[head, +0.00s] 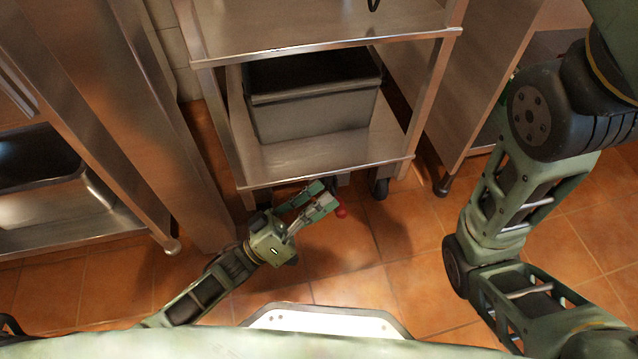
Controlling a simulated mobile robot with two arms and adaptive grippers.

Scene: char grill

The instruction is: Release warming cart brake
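The warming cart (300,162) is a stainless steel frame with shelves, standing ahead of me at the top centre of the head view. A dark caster (381,186) shows under its front right corner. A small red knob (341,212), likely the brake, shows low by the cart's front edge. My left gripper (327,195) reaches in from the lower left, just in front of the lower shelf edge. Its two fingers are apart, with the red knob right beside the nearer fingertip; I cannot tell whether they touch. My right arm is at the right, its gripper out of frame.
A grey bin (314,112) sits on the cart's lower shelf. A steel counter (75,238) with a dark pan stands at the left, and another steel unit (480,75) at the right. The tiled floor (410,235) in front of the cart is clear.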

